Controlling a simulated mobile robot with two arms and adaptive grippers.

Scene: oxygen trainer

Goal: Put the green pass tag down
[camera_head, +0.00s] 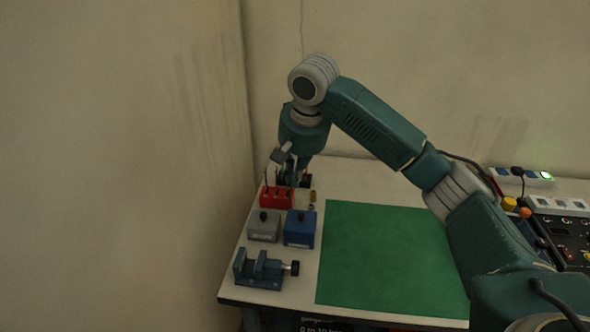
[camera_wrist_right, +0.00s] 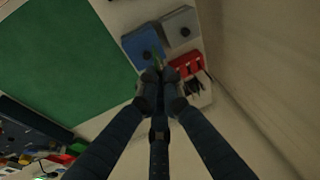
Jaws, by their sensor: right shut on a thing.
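My right gripper (camera_head: 291,174) is at the back left of the table, above and behind a red block, with its arm reaching in from the right. In the right wrist view the gripper (camera_wrist_right: 161,74) has its fingers together at the tips. A sliver of green, the green pass tag (camera_wrist_right: 157,61), shows at the fingertips. Most of the tag is hidden by the fingers, and it cannot be made out in the head view. My left gripper is not in view.
The red block (camera_head: 276,197) stands in front of the gripper. A grey box (camera_head: 263,227), a blue box (camera_head: 300,229) and a vise (camera_head: 262,268) stand nearer the front. A bare green mat (camera_head: 385,255) lies to their right. A control panel (camera_head: 565,235) is at the far right.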

